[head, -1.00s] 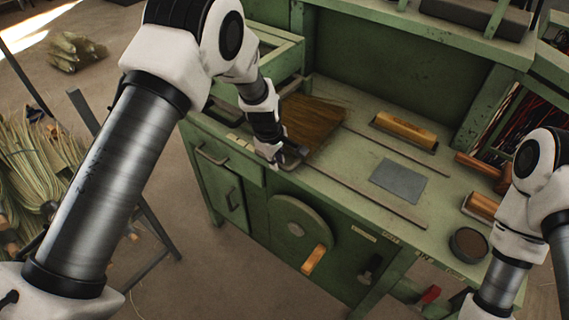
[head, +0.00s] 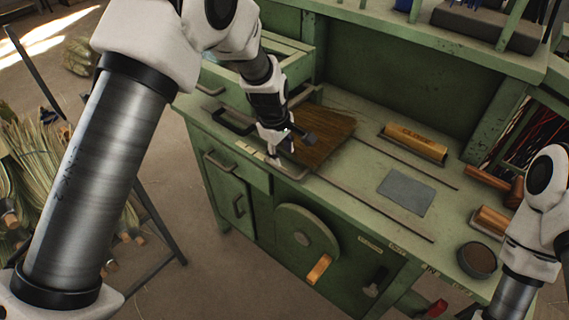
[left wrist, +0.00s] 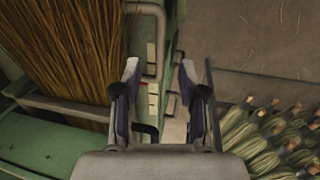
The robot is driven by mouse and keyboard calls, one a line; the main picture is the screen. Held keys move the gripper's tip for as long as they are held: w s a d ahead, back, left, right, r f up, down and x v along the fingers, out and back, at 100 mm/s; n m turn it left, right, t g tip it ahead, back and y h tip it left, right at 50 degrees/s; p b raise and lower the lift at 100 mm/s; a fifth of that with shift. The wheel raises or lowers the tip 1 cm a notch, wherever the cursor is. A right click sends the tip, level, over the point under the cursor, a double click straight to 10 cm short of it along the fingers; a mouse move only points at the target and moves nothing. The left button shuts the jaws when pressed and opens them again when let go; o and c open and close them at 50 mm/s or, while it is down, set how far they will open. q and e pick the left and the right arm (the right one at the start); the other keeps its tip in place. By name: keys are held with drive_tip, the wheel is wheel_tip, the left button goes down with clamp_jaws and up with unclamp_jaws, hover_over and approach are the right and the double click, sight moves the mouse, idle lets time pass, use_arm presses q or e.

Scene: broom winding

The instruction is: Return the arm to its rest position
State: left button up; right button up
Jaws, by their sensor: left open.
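My left arm comes in from the left in the head view. Its gripper (head: 288,148) is over the near left edge of the green bench (head: 340,190), beside a brown bristle bundle (head: 325,138) on the bench top. In the left wrist view the two fingers (left wrist: 160,82) are apart with nothing between them. The bristles (left wrist: 62,50) stand to the left of the fingers there, clear of them. My right arm shows at the right edge of the head view, but its gripper is out of frame.
A wooden-handled brush (head: 415,141), a grey mat (head: 406,191), a mallet (head: 492,184) and a dark bowl (head: 477,260) lie on the bench. A wheel (head: 306,232) is on its front. Straw bundles (head: 35,165) stand at left.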

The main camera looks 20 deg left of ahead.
use_arm(q)
drive_tip(key=r, duration=0.4)
drive_tip(key=shift+s+a, duration=0.15)
drive_tip(key=shift+s, duration=0.2)
drive_tip(key=s+a+f+g+b, duration=0.25)
drive_tip(key=s+f+g, duration=0.35)
drive_tip(key=s+f, duration=1.6)
drive_tip(key=s+a+f+m+t, duration=0.2)
drive_tip(key=s+f+m+t, duration=0.2)
drive_tip(key=s+m, duration=0.8)
drive_tip(key=shift+f+m+y, duration=0.4)
drive_tip(key=shift+f+m, duration=0.1)
drive_tip(key=shift+m, duration=0.2)
